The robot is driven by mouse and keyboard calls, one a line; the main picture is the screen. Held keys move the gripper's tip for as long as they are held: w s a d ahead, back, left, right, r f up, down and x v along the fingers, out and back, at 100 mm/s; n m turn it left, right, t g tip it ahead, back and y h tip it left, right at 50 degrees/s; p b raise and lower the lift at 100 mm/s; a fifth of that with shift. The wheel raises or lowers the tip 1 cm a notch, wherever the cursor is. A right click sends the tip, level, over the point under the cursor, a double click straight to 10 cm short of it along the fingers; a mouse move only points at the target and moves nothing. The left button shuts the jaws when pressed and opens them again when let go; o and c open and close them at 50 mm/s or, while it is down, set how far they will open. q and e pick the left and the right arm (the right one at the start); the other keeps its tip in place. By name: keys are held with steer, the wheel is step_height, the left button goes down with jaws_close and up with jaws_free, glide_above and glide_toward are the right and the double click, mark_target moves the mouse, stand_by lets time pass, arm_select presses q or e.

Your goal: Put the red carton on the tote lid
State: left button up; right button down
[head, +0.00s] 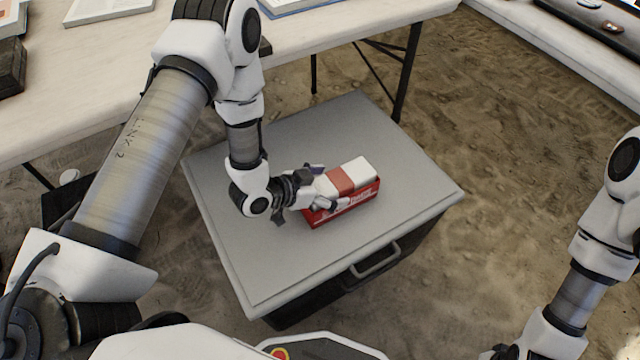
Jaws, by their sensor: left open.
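The red carton (356,195), red on its side with a white top and a red band, rests on the grey tote lid (400,140), near its middle. My left gripper (325,190) is open at the carton's left end, with its fingers around or beside that end; I cannot tell if they touch it. The gripper hides part of that end. The lid is flat and otherwise bare. My right arm comes in at the right edge, and its gripper (500,353) is only partly visible at the bottom, so its jaws cannot be made out.
The tote's handle (375,260) sticks out at its front. A pale table (310,35) with books and a dark box (12,66) stands behind. Another pale table (520,35) with a dark case is at the upper right. Bare sandy ground lies right of the tote.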

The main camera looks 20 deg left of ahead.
arm_select(q)
steer(key=p+v, duration=0.3)
steer(key=v, duration=0.8)
steer(key=shift+s+a+r, duration=0.15)
steer(key=shift+s+r, duration=0.05)
steer(key=shift+s, duration=0.05)
